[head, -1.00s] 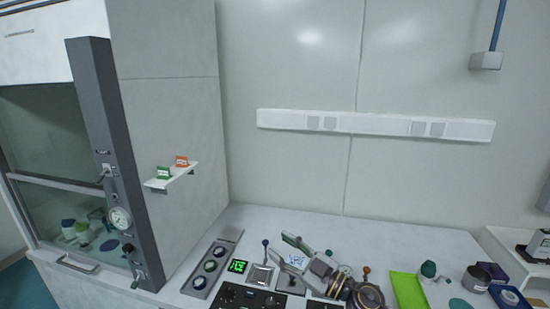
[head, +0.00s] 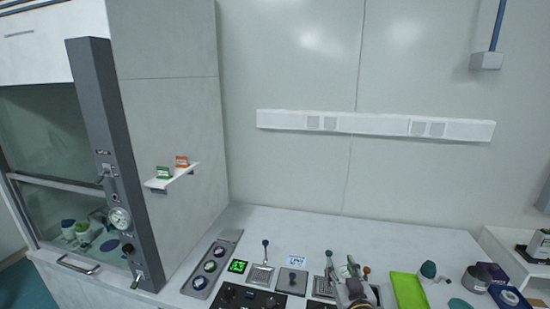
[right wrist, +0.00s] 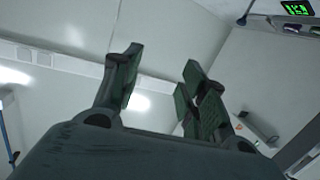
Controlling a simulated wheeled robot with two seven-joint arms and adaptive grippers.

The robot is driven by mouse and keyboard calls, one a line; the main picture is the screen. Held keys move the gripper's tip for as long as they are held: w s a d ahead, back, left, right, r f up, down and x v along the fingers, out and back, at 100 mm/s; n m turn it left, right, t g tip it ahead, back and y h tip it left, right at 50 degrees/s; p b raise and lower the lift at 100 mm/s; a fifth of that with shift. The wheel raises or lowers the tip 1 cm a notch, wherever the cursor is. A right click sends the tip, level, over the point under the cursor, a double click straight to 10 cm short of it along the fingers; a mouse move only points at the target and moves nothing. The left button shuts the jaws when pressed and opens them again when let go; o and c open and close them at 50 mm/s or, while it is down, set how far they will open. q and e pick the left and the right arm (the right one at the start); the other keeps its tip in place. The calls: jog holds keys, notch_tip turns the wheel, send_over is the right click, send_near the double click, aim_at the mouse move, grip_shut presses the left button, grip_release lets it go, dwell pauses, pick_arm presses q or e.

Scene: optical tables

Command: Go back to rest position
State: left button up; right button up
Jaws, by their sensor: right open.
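My right gripper (head: 347,269) shows at the bottom of the head view, over the control panels on the table. In the right wrist view its two fingers (right wrist: 160,85) stand apart with nothing between them, against the wall. The gripper is open and empty. My left gripper is not in the head view.
A dark cup (head: 476,279) stands at the right. A fume cupboard (head: 60,140) is at the left. The back of the table is clear.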

jog(key=s+d+f+g, duration=0.2)
jog(key=s+f+g, duration=0.6)
jog(key=s, duration=0.4)
jog(key=s+d+f+g, duration=0.2)
jog(key=s+f+g, duration=0.3)
jog(key=s+f, duration=0.6)
jog(key=s+f+n+g+b, duration=0.1)
jog(key=s+f, duration=0.1)
jog(key=f, duration=1.5)
jog(key=s+f+b, duration=0.1)
jog(key=s+f, duration=0.1)
jog(key=f, duration=1.5)
jog(key=s+d+f+b, duration=0.1)
jog(key=s+d+f, duration=0.1)
jog(key=s+f, duration=0.8)
jog(key=s+d+f+g+b, duration=0.1)
jog(key=s+f, duration=1)
jog(key=shift+s+d, duration=0.25)
jog(key=shift+d, duration=0.1)
